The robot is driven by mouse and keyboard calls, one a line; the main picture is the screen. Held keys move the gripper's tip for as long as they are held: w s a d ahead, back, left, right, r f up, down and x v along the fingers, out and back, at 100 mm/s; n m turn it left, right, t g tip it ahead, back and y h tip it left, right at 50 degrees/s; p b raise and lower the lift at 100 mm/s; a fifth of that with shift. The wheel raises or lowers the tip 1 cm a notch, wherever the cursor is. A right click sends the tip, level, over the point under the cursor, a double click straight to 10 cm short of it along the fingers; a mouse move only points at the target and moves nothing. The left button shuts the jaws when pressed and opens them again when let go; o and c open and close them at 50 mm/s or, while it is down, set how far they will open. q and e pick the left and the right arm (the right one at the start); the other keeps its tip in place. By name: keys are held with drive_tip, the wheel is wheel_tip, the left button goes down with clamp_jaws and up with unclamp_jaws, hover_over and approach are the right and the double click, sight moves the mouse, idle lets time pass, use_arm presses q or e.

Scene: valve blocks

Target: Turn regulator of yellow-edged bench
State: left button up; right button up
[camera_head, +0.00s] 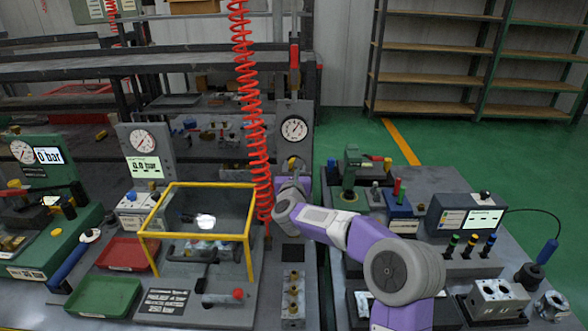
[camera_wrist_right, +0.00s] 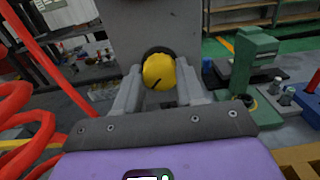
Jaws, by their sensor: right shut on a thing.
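The bench with the yellow-edged clear guard (camera_head: 196,185) stands left of centre in the head view. At its right, a grey upright panel (camera_head: 296,112) carries a round gauge (camera_head: 294,129) with a yellow regulator knob (camera_head: 292,162) below it. My right arm reaches in from the lower right, and my right gripper (camera_head: 291,178) is at the knob. In the right wrist view the yellow knob (camera_wrist_right: 159,72), with a dark mark on its face, sits between the two fingers of the right gripper (camera_wrist_right: 157,88), which is shut on it. My left gripper is not in view.
A red coiled hose (camera_head: 250,110) hangs just left of the panel; it shows in the wrist view (camera_wrist_right: 25,125). A green-based bench with another gauge (camera_head: 22,152) stands far left. A green valve device (camera_head: 350,175) and a display box (camera_head: 465,215) stand right.

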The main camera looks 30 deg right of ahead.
idle(0.4)
drive_tip(key=o, duration=1)
drive_tip(key=shift+o, duration=0.2)
drive_tip(key=shift+s, duration=0.1)
drive_tip(key=v, duration=0.7)
drive_tip(key=shift+s, duration=0.2)
drive_tip(key=shift+a, duration=0.1)
